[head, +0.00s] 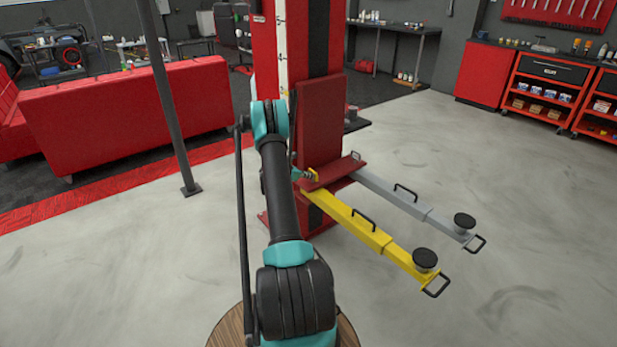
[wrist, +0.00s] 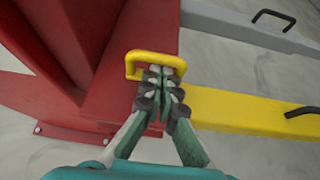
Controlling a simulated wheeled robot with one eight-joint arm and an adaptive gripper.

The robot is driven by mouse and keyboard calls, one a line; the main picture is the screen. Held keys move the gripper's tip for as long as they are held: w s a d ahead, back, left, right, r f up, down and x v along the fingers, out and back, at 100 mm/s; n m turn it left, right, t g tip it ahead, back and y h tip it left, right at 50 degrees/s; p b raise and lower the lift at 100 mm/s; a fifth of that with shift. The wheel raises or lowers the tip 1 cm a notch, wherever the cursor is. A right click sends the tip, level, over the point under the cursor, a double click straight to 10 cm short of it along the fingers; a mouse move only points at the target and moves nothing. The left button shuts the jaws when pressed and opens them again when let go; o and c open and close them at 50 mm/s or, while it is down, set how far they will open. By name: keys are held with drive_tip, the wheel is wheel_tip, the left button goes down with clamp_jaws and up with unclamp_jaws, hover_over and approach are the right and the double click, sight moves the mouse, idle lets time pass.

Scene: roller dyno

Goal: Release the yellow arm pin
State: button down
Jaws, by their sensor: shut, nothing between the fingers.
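The yellow pin handle (wrist: 152,57) is a small loop standing at the inner end of the yellow lift arm (wrist: 240,108), beside the red lift carriage (wrist: 125,75). In the head view the yellow arm (head: 350,219) reaches from the red post toward the lower right. My gripper (wrist: 164,76) is shut and empty, its fingertips right at the near side of the handle. Whether they touch it I cannot tell. The fingertips cover part of the handle's lower edge. In the head view my gripper (head: 309,176) is small beside the carriage, partly behind my arm.
A grey lift arm (head: 400,199) runs behind the yellow one. Both arms have black handles and round black pads. A dark pole (head: 168,95) and a red barrier (head: 130,115) stand to the left. The floor right of the arms is clear.

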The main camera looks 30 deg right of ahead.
drive_tip(key=shift+r, duration=0.1)
drive_tip(key=shift+r, duration=1.45)
